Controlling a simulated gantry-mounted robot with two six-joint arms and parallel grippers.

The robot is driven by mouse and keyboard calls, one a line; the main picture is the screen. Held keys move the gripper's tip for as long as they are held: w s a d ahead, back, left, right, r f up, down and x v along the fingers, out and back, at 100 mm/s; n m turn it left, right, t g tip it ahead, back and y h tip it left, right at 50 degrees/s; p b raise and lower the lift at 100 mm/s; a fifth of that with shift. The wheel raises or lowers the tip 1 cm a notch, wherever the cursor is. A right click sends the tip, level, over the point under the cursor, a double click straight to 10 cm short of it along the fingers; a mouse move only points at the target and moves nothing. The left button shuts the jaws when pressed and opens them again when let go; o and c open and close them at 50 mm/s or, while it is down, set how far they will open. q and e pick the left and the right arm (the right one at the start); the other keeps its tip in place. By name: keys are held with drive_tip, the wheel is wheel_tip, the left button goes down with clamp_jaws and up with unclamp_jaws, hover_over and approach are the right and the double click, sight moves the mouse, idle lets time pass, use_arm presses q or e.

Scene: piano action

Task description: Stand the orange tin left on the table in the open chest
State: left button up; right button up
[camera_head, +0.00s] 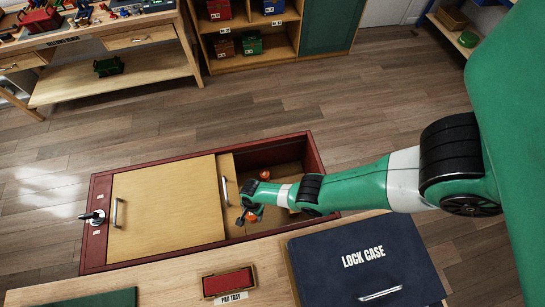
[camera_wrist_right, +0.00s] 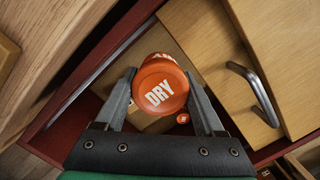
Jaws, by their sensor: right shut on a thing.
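My right gripper (camera_head: 250,212) is shut on an orange tin (camera_head: 254,219). In the right wrist view the tin (camera_wrist_right: 160,88) sits between the two fingers, and its round end reads "DRY". The chest (camera_head: 95,210) has a dark red rim and a pale wooden lid (camera_head: 165,205) over its left part; its right part is open. The gripper and tin are over the chest near the lid's right edge, apparently above the floor of the opening. A second orange tin (camera_head: 264,175) is inside the open part and shows small in the wrist view (camera_wrist_right: 183,118). My left gripper is out of view.
The wooden table (camera_head: 190,258) along the front bears a navy lock case (camera_head: 365,262), a red pad in a tray (camera_head: 228,282) and a green mat (camera_head: 95,299). A metal handle (camera_head: 224,191) stands up beside the opening. A workbench and shelves stand at the back.

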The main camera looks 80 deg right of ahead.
use_arm(q)
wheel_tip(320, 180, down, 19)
drive_tip(key=b, duration=1.6)
use_arm(e)
drive_tip(key=s+d+f, duration=0.2)
drive_tip(key=d+f, duration=0.3)
drive_tip(key=f, duration=0.5)
drive_tip(key=s+d+f, duration=0.2)
drive_tip(key=d+f, duration=0.3)
drive_tip(key=f, duration=0.5)
wheel_tip(320, 180, down, 10)
drive_tip(key=b, duration=1)
drive_tip(key=shift+f, duration=0.1)
drive_tip(key=shift+r, duration=0.2)
drive_tip(key=shift+f, duration=0.15)
drive_tip(key=o, duration=1.5)
drive_tip(key=shift+s, duration=0.1)
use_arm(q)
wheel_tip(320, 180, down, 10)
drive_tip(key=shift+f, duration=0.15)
